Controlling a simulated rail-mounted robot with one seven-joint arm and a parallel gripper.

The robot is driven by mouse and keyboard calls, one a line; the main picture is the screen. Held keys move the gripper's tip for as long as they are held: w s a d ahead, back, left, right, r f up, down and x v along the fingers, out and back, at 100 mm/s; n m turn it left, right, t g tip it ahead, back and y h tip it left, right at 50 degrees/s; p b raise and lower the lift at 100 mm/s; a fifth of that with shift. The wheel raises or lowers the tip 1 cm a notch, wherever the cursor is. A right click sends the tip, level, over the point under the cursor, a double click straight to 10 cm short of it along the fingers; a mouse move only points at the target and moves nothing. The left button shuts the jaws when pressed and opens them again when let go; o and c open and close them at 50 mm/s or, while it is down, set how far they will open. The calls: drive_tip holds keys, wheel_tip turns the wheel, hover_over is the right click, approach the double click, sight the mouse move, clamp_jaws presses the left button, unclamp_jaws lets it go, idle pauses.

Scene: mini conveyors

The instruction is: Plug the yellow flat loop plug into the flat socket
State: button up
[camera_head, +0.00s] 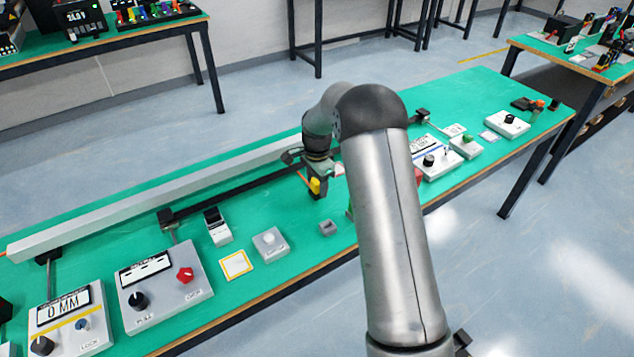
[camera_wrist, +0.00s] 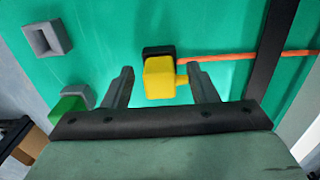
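The yellow plug (camera_wrist: 159,79) has a blocky yellow body with a black part at its far end, and an orange cable (camera_wrist: 250,57) runs from its side to the right in the wrist view. My gripper (camera_wrist: 161,76) is open, with one finger on each side of the plug and a visible gap to both. In the head view the yellow plug (camera_head: 315,186) shows just below my gripper, partly covered by it. A grey square socket (camera_wrist: 47,38) with a dark recess is at the upper left of the wrist view. This grey socket (camera_head: 328,228) sits on the green table in the head view.
A dark bar (camera_wrist: 270,50) crosses the right side.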

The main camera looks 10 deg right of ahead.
sight(317, 181)
wheel_tip(317, 181, up, 18)
drive_tip(key=shift+f, duration=0.25)
idle(0.4)
drive_tip(key=s+a+r+n, duration=0.15)
drive_tip(key=s+n, duration=0.25)
drive_tip(key=s, duration=0.6)
drive_tip(key=s+d+r+n, duration=0.1)
drive_tip(key=s+r+n, duration=0.25)
drive_tip(key=s, duration=0.75)
drive_tip(key=s+f+n, duration=0.2)
drive_tip(key=s+n, duration=0.1)
drive_tip(key=s, duration=0.6)
drive_tip(key=s+f+n+p, duration=0.1)
drive_tip(key=s+f+n, duration=0.2)
drive_tip(key=s, duration=0.5)
drive_tip(key=shift+s+a+f+n, duration=0.15)
drive_tip(key=shift+s+a+n, duration=0.2)
drive_tip(key=shift+n, duration=0.1)
